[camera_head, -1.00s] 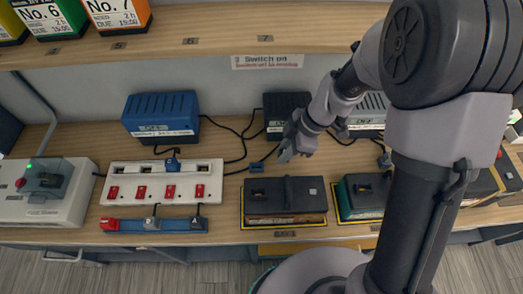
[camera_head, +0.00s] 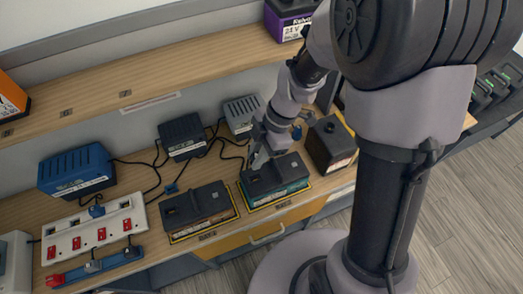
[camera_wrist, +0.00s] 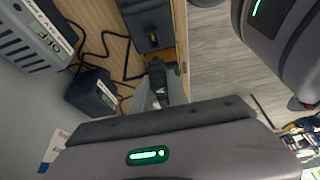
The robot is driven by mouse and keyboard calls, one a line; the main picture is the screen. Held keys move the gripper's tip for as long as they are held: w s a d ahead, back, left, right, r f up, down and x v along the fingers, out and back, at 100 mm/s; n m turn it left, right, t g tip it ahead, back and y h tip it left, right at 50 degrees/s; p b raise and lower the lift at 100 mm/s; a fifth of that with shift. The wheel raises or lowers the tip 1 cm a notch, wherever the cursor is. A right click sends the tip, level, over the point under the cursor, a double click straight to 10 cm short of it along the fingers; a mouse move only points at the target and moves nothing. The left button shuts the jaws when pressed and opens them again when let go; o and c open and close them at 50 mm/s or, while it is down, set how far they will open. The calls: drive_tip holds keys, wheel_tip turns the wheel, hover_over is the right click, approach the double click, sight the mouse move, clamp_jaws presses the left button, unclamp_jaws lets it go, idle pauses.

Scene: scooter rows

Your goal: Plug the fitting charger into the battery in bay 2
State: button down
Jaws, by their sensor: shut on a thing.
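My gripper (camera_head: 258,160) is shut on a small dark piece, which looks like a charger plug (camera_wrist: 157,66); the fingers hide most of it. It is just behind and above the left part of the teal-labelled dark battery (camera_head: 277,178). Whether the plug touches the battery cannot be told. A brown-labelled battery (camera_head: 196,206) stands in the pad to the left. The bay numbers are too small to read. A light grey charger (camera_head: 242,114), a black charger (camera_head: 182,137) and a blue charger (camera_head: 77,170) stand at the back; which one feeds the held plug is unclear.
A white power strip (camera_head: 82,234) and a blue strip with plugs (camera_head: 98,266) lie at the left. A loose blue plug (camera_head: 171,188) lies behind the brown-labelled battery. A taller dark battery (camera_head: 330,145) stands close to the right. A shelf (camera_head: 150,84) runs above the bench.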

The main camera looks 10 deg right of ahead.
drive_tip(key=f+b, duration=0.1)
drive_tip(key=f, duration=0.1)
drive_tip(key=f+b, duration=0.1)
drive_tip(key=f, duration=0.2)
drive_tip(key=f+b, duration=0.2)
drive_tip(key=shift+w+a+f, duration=0.1)
drive_tip(key=shift+a+f, duration=0.05)
drive_tip(key=shift+a, duration=0.25)
drive_tip(key=shift+b, duration=1.1)
idle(1.0)
drive_tip(key=shift+f+b, duration=0.9)
drive_tip(key=shift+b, duration=0.25)
drive_tip(key=c, duration=1.2)
unclamp_jaws()
drive_tip(key=p+v, duration=0.6)
drive_tip(key=v, duration=1.1)
drive_tip(key=shift+r, duration=0.2)
